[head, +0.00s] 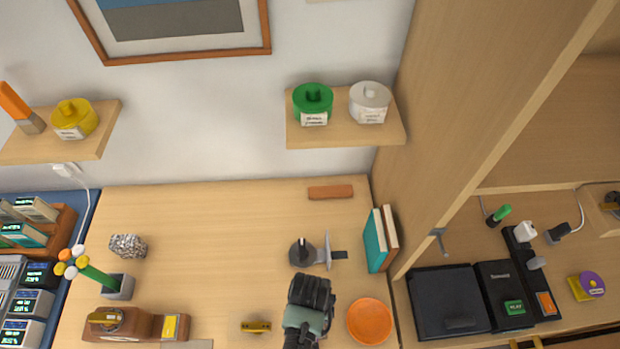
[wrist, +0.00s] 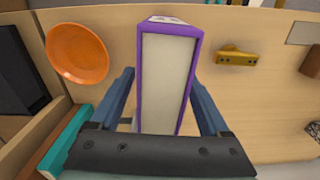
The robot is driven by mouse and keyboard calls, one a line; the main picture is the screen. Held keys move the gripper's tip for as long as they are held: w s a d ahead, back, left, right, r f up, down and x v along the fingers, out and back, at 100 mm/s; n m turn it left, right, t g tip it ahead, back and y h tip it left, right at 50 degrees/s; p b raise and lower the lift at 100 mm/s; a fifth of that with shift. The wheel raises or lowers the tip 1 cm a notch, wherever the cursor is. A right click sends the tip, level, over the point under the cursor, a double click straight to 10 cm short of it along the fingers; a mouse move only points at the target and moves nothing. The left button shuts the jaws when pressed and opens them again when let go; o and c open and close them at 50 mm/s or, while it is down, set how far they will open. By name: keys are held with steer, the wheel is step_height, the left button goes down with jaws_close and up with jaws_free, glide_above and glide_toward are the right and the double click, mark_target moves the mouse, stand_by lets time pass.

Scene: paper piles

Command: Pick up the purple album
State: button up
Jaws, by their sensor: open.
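The purple album (wrist: 165,60) shows in the wrist view as an upright block of pale pages edged by purple covers. My gripper (wrist: 162,82) is open, with one blue finger on each side of the album. The fingers look apart from the covers; whether either touches is hard to tell. The dark palm bar hides the album's near end. In the head view my gripper (head: 309,298) is over the front of the desk, and I cannot make out the album there.
An orange plate (head: 370,320) lies right of my gripper, and a brass piece (head: 256,326) lies left. Teal and orange-brown books (head: 376,240) stand by the tall wooden panel (head: 470,110). A dark knobbed device (head: 302,252) is behind. The desk's middle left is clear.

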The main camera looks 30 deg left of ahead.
jaws_close()
steer(key=shift+r, duration=0.1)
stand_by(0.4)
